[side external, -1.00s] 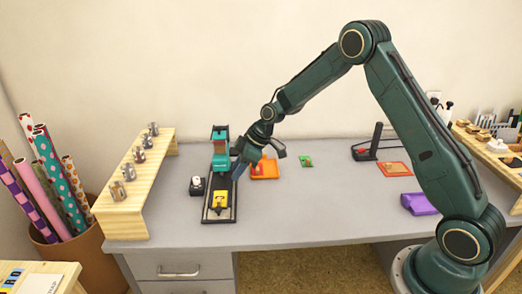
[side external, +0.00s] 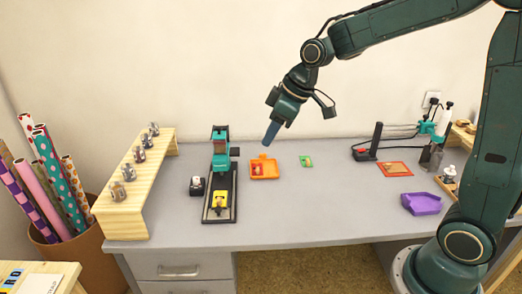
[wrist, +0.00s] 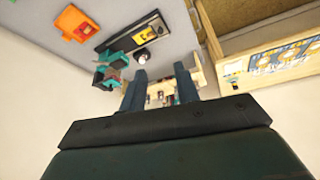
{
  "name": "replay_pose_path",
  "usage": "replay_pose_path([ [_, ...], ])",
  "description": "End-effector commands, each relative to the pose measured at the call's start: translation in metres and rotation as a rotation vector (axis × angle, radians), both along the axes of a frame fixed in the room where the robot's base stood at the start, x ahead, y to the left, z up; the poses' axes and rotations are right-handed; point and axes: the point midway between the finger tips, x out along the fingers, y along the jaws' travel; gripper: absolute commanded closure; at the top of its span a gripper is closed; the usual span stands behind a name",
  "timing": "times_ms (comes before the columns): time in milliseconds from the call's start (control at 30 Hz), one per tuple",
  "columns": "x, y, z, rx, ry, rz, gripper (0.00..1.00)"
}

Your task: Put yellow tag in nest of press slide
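The press (side external: 220,150) has a teal head and a long black slide (side external: 233,190) that reaches toward the table's front edge. A yellow piece (side external: 219,201), apparently the yellow tag, sits at the slide's front end; it also shows in the wrist view (wrist: 147,33). I cannot tell whether it lies flat in the nest. My gripper (side external: 271,135) is in the air above and behind the orange tray, to the right of the press. In the wrist view its two fingers (wrist: 160,85) are apart with nothing between them.
An orange tray (side external: 274,175) with small pieces stands right of the press. A wooden rack (side external: 121,217) is further left. A green card (side external: 306,161), red-orange mat (side external: 395,169) and purple tray (side external: 421,204) lie to the right.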

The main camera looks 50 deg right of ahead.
Motion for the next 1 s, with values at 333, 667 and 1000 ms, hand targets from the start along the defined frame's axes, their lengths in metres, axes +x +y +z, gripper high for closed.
replay_pose_path([
  [333,-0.084,0.002,0.043,-0.006,-0.010,-0.154,0.69],
  [667,-0.165,-0.001,0.056,0.011,-0.025,-0.312,0.69],
  [1000,-0.230,-0.007,0.049,0.044,-0.038,-0.455,0.69],
])
